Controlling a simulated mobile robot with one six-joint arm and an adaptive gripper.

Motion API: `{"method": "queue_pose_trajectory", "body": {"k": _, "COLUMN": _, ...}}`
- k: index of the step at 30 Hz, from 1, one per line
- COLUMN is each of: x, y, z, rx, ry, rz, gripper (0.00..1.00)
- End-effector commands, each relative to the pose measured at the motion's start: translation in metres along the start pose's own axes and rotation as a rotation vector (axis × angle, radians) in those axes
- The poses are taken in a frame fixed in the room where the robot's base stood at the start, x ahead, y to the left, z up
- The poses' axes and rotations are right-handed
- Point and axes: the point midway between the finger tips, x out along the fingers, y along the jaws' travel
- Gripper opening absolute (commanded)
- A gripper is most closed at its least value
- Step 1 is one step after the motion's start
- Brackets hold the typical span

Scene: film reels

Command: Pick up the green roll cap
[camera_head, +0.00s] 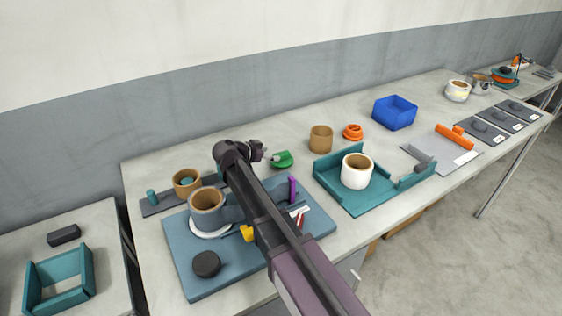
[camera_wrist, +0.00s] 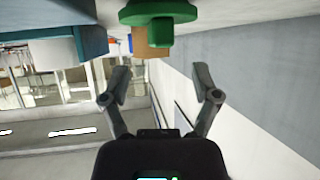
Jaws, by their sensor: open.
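The green roll cap (camera_head: 283,159) sits on the table behind the blue-grey mat, a round flange with a small knob. My gripper (camera_head: 262,151) is just to its left in the head view, close to it.
A tan cup (camera_head: 321,139) and an orange cap (camera_head: 352,132) stand right of the green cap. A teal tray (camera_head: 367,203) holds a white cup (camera_head: 356,171). A grey mug (camera_head: 206,209) and small items crowd the mat (camera_head: 193,271) below my arm. The table behind the cap is clear.

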Motion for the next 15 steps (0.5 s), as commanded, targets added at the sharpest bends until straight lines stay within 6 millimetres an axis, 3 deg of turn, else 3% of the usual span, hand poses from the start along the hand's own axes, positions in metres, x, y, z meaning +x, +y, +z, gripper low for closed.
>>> {"method": "queue_pose_trajectory", "body": {"k": 5, "x": 0.009, "y": 0.001, "z": 0.001, "rx": 0.001, "ry": 0.0, "rz": 0.002, "gripper": 0.79}}
{"method": "queue_pose_trajectory", "body": {"k": 15, "x": 0.046, "y": 0.002, "z": 0.001, "rx": 0.001, "ry": 0.0, "rz": 0.002, "gripper": 0.79}}
